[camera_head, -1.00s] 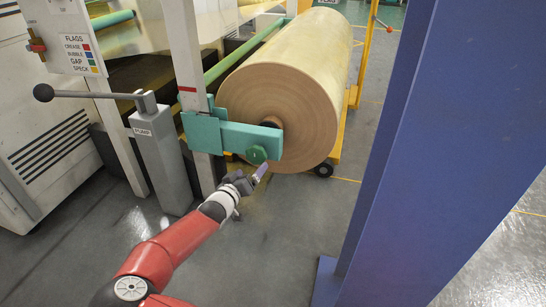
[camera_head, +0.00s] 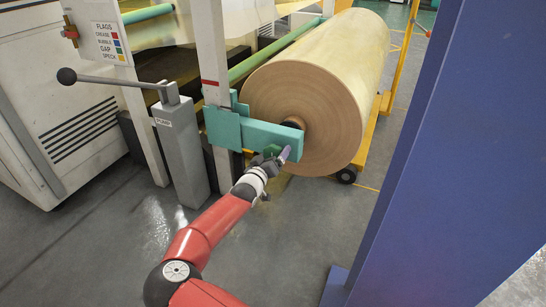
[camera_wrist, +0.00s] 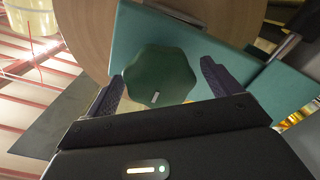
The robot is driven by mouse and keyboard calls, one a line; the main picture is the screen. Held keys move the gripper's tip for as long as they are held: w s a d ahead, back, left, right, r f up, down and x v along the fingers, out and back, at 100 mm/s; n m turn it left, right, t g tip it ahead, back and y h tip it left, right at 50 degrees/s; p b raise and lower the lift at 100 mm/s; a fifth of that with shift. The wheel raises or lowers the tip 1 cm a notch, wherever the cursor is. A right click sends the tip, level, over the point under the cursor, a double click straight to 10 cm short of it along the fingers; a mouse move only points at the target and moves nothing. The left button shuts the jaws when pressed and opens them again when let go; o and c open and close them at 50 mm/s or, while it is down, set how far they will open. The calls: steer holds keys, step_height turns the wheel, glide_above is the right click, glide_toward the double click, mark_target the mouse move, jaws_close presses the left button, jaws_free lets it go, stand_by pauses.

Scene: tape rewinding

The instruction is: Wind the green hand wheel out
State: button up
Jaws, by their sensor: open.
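The green hand wheel (camera_wrist: 160,77) is a dark green lobed knob with a small pale mark, on the teal arm (camera_wrist: 262,88) beside the big roll. In the wrist view it sits between the two spread fingers of my gripper (camera_wrist: 160,88), with gaps on both sides. In the head view my gripper (camera_head: 278,158) is at the wheel, on the near side of the teal arm (camera_head: 265,137), and hides most of the wheel (camera_head: 271,151). My gripper is open and holds nothing. Whether the fingers reach past the wheel's rim I cannot tell.
The large tan roll (camera_head: 305,115) stands behind the teal arm on a yellow wheeled frame (camera_head: 370,150). A grey pump post (camera_head: 182,150) with a black-knobbed lever stands left of my arm. A wide blue column (camera_head: 430,160) fills the right. Floor between is clear.

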steer(key=shift+c, duration=0.4)
steer(key=c, duration=0.9)
